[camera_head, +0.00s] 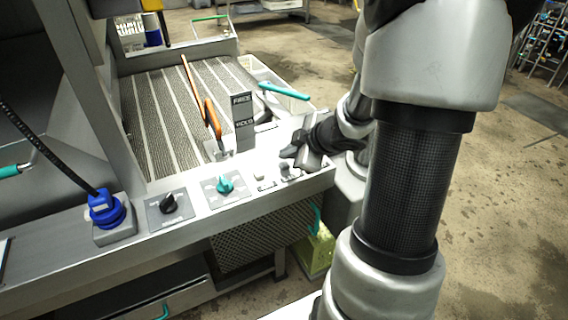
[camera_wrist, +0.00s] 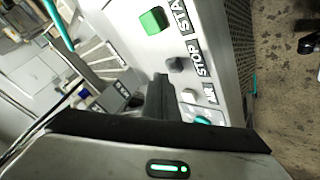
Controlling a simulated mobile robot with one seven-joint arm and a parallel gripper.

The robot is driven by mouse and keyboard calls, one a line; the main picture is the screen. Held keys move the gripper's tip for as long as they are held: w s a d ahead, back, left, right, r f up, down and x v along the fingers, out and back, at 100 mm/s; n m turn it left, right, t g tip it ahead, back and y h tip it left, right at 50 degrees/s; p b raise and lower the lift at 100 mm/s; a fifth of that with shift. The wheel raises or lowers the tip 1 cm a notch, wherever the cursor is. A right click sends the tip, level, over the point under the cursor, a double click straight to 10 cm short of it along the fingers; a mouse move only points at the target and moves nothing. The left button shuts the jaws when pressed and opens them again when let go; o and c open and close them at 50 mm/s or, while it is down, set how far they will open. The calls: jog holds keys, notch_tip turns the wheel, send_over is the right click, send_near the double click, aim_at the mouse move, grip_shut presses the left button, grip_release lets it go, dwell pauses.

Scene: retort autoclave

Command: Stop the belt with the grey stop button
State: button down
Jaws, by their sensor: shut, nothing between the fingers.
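The grey stop button (camera_wrist: 176,64) sits on the pale panel beside a STOP label in the wrist view. It also shows as a small dark knob (camera_head: 284,170) near the panel's right end in the head view, just below my fingers. My gripper (camera_wrist: 160,84) is shut and empty, with its dark fingertips close beside the button. I cannot tell whether they touch it. In the head view my gripper (camera_head: 292,154) hangs over the panel's right end. The ribbed belt (camera_head: 165,120) lies behind the panel.
A green start button (camera_wrist: 152,21) is beyond the grey one. A whitish button (camera_head: 258,177), a teal knob (camera_head: 225,185) and a black knob (camera_head: 168,202) line the panel to the left. An orange-handled lever (camera_head: 211,118) and a FREE/HOLD plate (camera_head: 242,120) stand behind.

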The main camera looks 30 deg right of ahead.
jog(key=shift+f, duration=0.1)
dwell(0.7)
jog(key=shift+f, duration=0.35)
jog(key=shift+f+b, duration=0.5)
jog(key=shift+b, duration=0.05)
dwell(0.6)
jog(key=shift+r, duration=0.1)
jog(key=shift+r+p, duration=0.85)
jog(key=shift+p, duration=0.3)
notch_tip(320, 180, up, 5)
jog(key=p, duration=0.5)
dwell(0.5)
